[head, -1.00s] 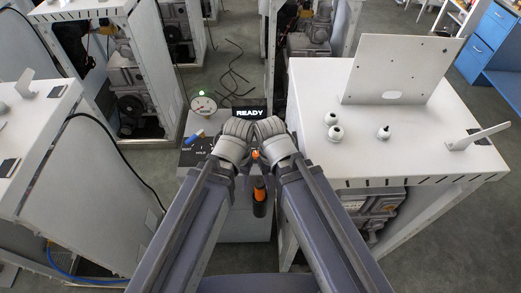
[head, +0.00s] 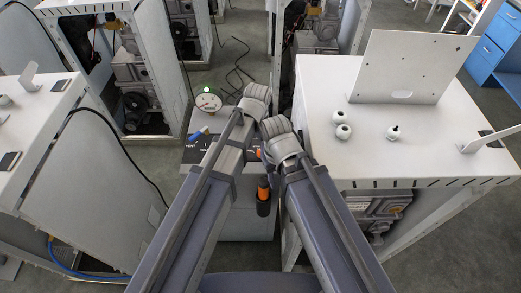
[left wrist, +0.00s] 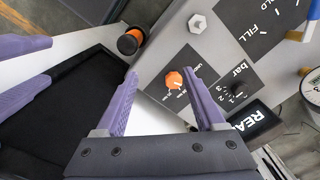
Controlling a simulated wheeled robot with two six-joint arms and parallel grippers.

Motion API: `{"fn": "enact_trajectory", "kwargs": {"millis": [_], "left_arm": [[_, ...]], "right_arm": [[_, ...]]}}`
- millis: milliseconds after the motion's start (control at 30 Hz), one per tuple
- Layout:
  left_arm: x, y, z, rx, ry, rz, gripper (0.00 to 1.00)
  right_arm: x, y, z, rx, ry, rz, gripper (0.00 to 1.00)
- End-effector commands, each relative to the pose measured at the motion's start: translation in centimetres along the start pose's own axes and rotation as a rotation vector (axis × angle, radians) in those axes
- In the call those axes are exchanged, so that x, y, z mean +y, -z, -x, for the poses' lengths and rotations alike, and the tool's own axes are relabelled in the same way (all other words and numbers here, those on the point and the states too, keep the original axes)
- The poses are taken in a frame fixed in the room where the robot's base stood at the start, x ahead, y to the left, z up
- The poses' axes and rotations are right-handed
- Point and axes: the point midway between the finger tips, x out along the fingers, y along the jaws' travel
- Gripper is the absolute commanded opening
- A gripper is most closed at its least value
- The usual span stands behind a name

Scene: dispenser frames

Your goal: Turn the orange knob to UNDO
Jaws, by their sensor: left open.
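The orange knob (left wrist: 174,80) sits on a dark label plate on the grey panel, with small print around it that is partly readable as UNDO. A white mark shows on the knob; its exact direction is too small to tell. My left gripper (left wrist: 161,74) is open, its purple fingers apart with the knob in view beyond and between the tips, not gripped. In the head view my left wrist (head: 255,100) hides much of the panel. Two purple fingers of my right gripper (left wrist: 50,61) show apart at the left of the wrist view.
An orange-banded black handle (head: 263,195) sticks out at the panel's front. A white cabinet (head: 420,150) stands right.

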Motion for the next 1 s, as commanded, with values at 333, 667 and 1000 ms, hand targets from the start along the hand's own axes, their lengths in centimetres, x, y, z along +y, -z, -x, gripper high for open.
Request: {"fn": "enact_trajectory", "kwargs": {"millis": [333, 667, 1000], "left_arm": [[-2.3, 5.0, -0.5, 0.030, -0.016, -0.197, 0.71], [-2.2, 5.0, -2.3, 0.030, -0.016, -0.194, 0.71], [-2.1, 5.1, -6.7, 0.029, -0.016, -0.193, 0.71]], "right_arm": [[-0.1, 0.0, -0.6, 0.000, 0.000, 0.000, 0.50], [-0.2, 0.1, -2.4, 0.000, 0.000, -0.001, 0.50], [-0.6, 0.4, -6.7, 0.000, 0.000, -0.001, 0.50]]}}
